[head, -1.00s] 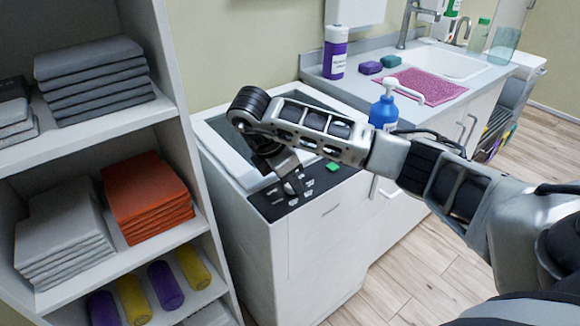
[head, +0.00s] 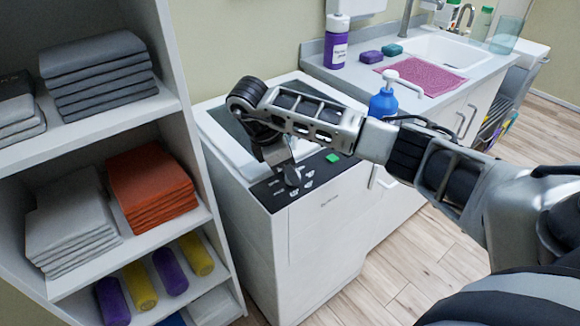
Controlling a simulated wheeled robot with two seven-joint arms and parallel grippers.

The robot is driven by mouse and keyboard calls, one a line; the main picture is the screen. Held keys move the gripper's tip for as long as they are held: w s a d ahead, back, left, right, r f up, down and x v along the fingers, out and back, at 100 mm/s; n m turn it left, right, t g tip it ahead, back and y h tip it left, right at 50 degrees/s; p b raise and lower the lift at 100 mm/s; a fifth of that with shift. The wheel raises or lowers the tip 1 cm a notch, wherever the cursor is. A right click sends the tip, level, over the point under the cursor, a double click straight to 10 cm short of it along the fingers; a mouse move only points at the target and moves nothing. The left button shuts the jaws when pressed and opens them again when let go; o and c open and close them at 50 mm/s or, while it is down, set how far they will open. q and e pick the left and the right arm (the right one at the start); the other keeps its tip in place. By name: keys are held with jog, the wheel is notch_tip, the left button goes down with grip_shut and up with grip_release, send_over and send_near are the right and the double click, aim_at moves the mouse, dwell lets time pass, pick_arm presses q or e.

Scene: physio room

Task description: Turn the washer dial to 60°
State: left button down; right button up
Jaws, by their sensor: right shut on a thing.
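The white washer (head: 250,225) stands in the middle, with a black control panel (head: 268,188) along the front of its top. The grey dial (head: 292,178) sits on the panel among white labels too small to read. My right gripper (head: 287,166) reaches down from above and is shut on the dial, hiding part of it. A green button (head: 332,157) is to the right of the dial. My left gripper is not in view.
A shelf unit (head: 185,130) with folded towels and rolls stands close on the left. A counter (head: 400,90) with a blue pump bottle (head: 383,103), a purple bottle (head: 336,45) and a pink mat (head: 425,77) is behind at right. The wooden floor (head: 420,255) at right is clear.

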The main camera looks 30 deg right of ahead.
jog(key=o, duration=1)
jog(key=shift+c, duration=0.2)
pick_arm(q)
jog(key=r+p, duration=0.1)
jog(key=p, duration=0.1)
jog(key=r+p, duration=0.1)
jog(key=p, duration=0.1)
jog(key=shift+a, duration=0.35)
pick_arm(e)
jog(key=v, duration=1.6)
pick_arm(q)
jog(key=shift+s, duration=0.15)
